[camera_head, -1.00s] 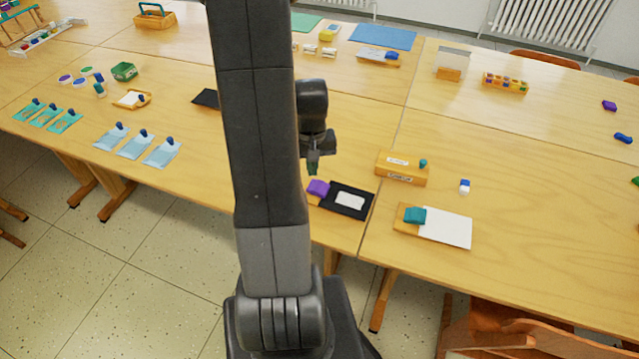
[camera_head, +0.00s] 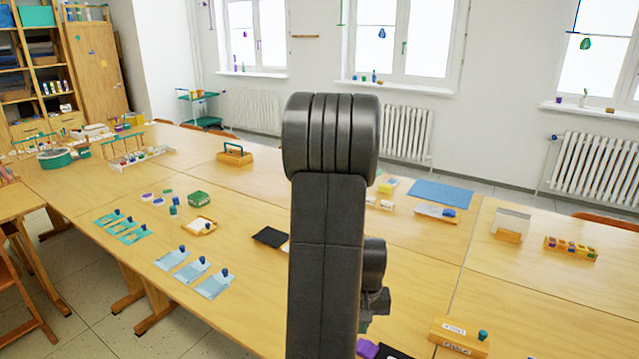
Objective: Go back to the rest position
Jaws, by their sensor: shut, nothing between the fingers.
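My arm stands upright in the middle of the head view and is folded at the top. My gripper (camera_head: 367,322) shows only in part at the right edge of the arm, pointing down above the table (camera_head: 420,290). It is shut and empty. A purple block (camera_head: 367,348) and a black sheet (camera_head: 393,353) lie below it, cut by the lower picture edge.
A wooden box with a teal knob (camera_head: 458,336) stands right of my gripper. A blue mat (camera_head: 441,194) lies at the back.

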